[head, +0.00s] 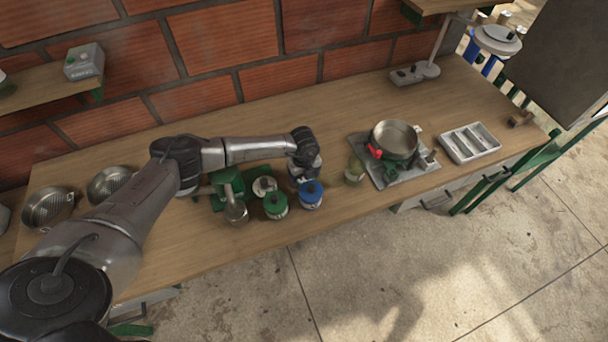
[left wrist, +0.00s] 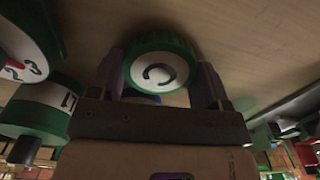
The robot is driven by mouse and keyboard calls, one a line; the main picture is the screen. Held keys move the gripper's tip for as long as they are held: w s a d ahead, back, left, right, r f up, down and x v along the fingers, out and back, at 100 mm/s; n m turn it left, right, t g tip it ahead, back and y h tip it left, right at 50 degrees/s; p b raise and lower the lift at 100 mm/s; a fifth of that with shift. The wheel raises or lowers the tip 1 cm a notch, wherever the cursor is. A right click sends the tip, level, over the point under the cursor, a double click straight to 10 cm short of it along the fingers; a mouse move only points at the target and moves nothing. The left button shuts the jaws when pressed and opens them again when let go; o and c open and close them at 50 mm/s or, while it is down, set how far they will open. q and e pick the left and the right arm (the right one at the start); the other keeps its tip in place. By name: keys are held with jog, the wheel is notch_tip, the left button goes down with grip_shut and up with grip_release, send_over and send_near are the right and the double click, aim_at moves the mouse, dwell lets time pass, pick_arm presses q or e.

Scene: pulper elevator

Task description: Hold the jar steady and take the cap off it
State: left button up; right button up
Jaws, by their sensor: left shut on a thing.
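My left gripper (head: 307,172) points down over the bench, just behind a blue-topped container (head: 312,196). In the left wrist view its two fingers (left wrist: 162,85) are shut on a round piece (left wrist: 157,67) with a green ribbed rim and a white face with a dark curved mark. I cannot tell whether this is the jar's cap or part of a container. A sliver of blue shows below it. A small greenish jar (head: 354,171) stands to the right, apart from the gripper. A green-topped container (head: 275,205) stands to the left. My right gripper is not in view.
A white-topped container (head: 264,186) and a green stand (head: 228,185) are close on the left. A grey tray with a metal pot (head: 396,138) and a compartment tray (head: 469,143) are at the right. Two metal bowls (head: 50,206) (head: 110,184) sit at the left. The bench behind the gripper is clear.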

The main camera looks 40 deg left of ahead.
pick_arm(q)
jog(key=shift+f, duration=0.15)
jog(key=o, duration=1)
notch_tip(320, 180, up, 12)
jog(key=shift+r+p, duration=0.15)
jog(key=shift+p, duration=0.65)
